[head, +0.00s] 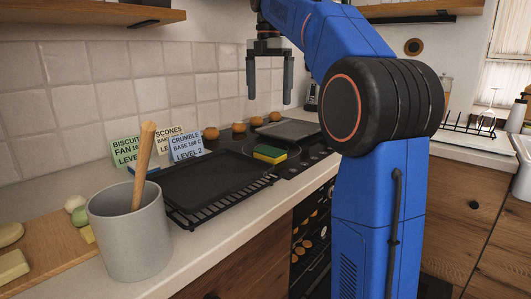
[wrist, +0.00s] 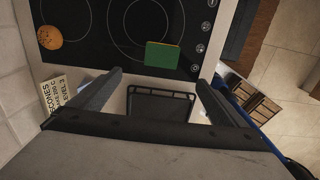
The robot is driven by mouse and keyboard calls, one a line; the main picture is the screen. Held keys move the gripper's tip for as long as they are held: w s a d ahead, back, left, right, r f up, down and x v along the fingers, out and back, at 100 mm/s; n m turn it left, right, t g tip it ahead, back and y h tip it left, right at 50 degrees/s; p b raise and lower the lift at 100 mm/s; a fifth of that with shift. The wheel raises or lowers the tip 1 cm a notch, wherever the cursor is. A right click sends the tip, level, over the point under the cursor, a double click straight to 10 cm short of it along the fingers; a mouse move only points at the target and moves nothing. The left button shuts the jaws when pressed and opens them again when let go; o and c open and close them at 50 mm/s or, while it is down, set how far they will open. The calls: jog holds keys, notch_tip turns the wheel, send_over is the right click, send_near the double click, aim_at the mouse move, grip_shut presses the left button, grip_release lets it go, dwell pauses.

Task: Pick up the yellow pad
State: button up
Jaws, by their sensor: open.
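The yellow pad (head: 268,156) is a small block with a dark green top and a yellow side. It lies on the black hob beside the black tray, in the middle of the head view. In the wrist view the pad (wrist: 162,56) shows its green face with a thin yellow edge, beyond the fingertips. My gripper (head: 269,98) is open and empty, pointing down high above the hob. Its two fingers also show in the wrist view (wrist: 158,85), apart with nothing between them.
A black tray (head: 210,178) on a rack lies left of the pad. A grey crock (head: 128,235) with a wooden handle stands at the front left. Recipe cards (head: 186,147) lean behind the tray. Several buns (head: 239,127) sit along the back, near another dark tray (head: 287,130).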

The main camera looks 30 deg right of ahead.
send_over(269, 150)
notch_tip(269, 150, down, 12)
jog(key=shift+a+r, duration=0.1)
jog(key=shift+a, duration=0.05)
jog(key=shift+s+f, duration=0.15)
jog(key=shift+f, duration=2.55)
jog(key=c, duration=1.1)
